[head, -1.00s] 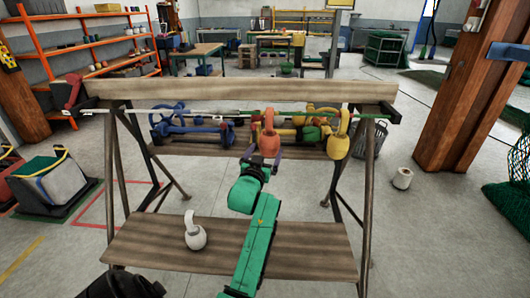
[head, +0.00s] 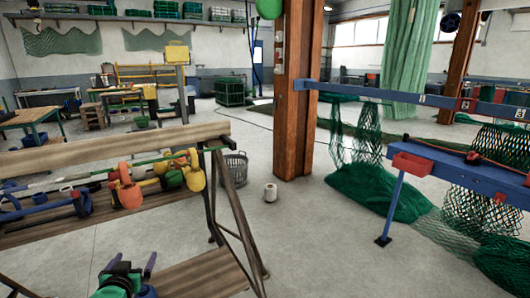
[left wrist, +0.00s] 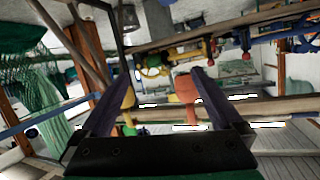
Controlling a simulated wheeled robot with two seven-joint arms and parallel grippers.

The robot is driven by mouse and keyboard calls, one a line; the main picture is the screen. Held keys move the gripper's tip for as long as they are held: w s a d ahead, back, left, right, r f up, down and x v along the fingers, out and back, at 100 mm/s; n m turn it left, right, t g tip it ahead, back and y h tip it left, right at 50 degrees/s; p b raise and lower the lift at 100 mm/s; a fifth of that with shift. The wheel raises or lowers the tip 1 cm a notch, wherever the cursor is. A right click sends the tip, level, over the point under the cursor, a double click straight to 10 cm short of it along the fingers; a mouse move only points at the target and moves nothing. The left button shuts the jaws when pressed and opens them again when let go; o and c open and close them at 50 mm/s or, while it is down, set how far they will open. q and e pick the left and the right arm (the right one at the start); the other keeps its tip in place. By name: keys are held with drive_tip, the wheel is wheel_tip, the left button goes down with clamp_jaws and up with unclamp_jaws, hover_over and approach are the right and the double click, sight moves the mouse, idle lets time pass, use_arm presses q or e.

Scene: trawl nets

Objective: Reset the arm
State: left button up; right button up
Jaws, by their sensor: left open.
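My left gripper (head: 132,260) is at the bottom left of the head view, below the wooden rack, with its dark purple fingers apart. In the left wrist view its fingers (left wrist: 160,95) are spread wide with nothing held. An orange float (head: 130,190) and a yellow float (head: 195,172) hang on the rack's rod, apart from the gripper in the head view. In the upside-down wrist view, the orange float (left wrist: 187,90) and yellow float (left wrist: 128,92) appear beyond the fingers. My right gripper is not in view.
The rack's wooden top beam (head: 110,148) and slanted legs (head: 238,220) stand close to my arm. A blue bench (head: 455,165) with a red tray (head: 411,164) and green nets is at right.

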use_arm(q)
drive_tip(key=s+d+f+m+g+h, duration=0.25)
drive_tip(key=s+d+f+g, duration=0.4)
drive_tip(key=s, duration=0.55)
drive_tip(key=s+d+f+m+g+h, duration=0.2)
drive_tip(key=s+d+f+g+h, duration=0.15)
drive_tip(key=s+d+f, duration=0.5)
drive_tip(key=s+f+g+y+p, duration=0.1)
drive_tip(key=s+f, duration=0.2)
drive_tip(key=f, duration=0.7)
drive_tip(key=s+f+p, duration=0.1)
drive_tip(key=s+f, duration=0.2)
drive_tip(key=f, duration=0.8)
drive_tip(key=s+a+f, duration=0.1)
drive_tip(key=s+f, duration=0.4)
drive_tip(key=s, duration=0.2)
drive_tip(key=s+a+f+g, duration=0.1)
drive_tip(key=s+f, duration=0.5)
drive_tip(key=s, duration=0.2)
drive_tip(key=shift+s+a+p, duration=0.2)
drive_tip(key=shift+s+p, duration=0.05)
drive_tip(key=shift+p, duration=0.2)
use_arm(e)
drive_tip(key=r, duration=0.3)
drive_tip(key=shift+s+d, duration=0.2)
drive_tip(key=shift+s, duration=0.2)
use_arm(q)
drive_tip(key=shift+f, duration=0.1)
